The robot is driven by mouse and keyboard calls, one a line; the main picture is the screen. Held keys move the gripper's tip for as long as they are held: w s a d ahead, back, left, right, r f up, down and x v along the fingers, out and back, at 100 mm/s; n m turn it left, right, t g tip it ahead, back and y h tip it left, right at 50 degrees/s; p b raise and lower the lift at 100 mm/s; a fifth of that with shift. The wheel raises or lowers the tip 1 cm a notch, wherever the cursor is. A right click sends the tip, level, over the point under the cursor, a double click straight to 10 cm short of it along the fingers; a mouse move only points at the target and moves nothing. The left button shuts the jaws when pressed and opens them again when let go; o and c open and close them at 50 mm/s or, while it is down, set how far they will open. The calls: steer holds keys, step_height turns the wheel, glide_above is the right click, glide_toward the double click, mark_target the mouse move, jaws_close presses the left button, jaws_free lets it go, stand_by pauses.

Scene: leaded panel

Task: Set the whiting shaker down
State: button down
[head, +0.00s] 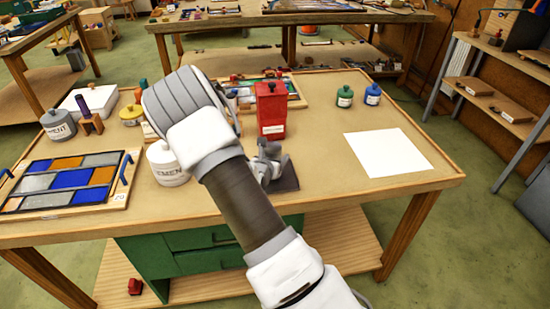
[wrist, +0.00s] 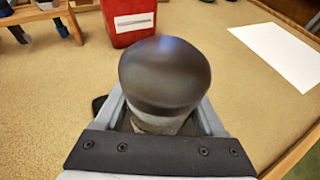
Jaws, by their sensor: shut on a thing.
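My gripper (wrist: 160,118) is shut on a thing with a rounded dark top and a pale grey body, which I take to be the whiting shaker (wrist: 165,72). In the wrist view it stands between the two grey fingers with its dark top toward the camera; its base is hidden. In the head view my gripper (head: 266,162) is low over the front middle of the bench (head: 330,205), by a dark flat patch. The shaker cannot be made out clearly there, and I cannot tell whether it touches the bench.
A red canister (head: 271,112) stands just behind my gripper. A white sheet (head: 388,153) lies to the right, with green (head: 344,97) and blue (head: 373,94) bottles behind. A white pot (head: 166,165) and a leaded panel (head: 70,182) are left. Bare bench lies around the sheet.

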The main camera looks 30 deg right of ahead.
steer(key=shift+f, duration=0.2)
steer(key=shift+f, duration=0.2)
jaws_free()
steer(key=shift+r, duration=0.1)
